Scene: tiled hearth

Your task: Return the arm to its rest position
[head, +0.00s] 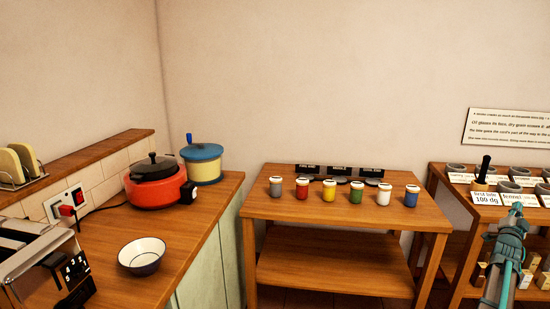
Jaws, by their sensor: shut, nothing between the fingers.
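My gripper (515,212) is at the right of the head view, at the end of my teal and grey arm, which rises from the bottom edge. Its fingers are shut with nothing between them. It shows in front of the right-hand shelf table (465,203), overlapping its front. How far it is from the table I cannot tell.
A middle table (335,205) holds a row of several coloured jars. On the left counter (110,240) stand a red cooker (155,188), a blue-lidded pot (203,165) and a white bowl (141,256). A floor gap separates the two tables.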

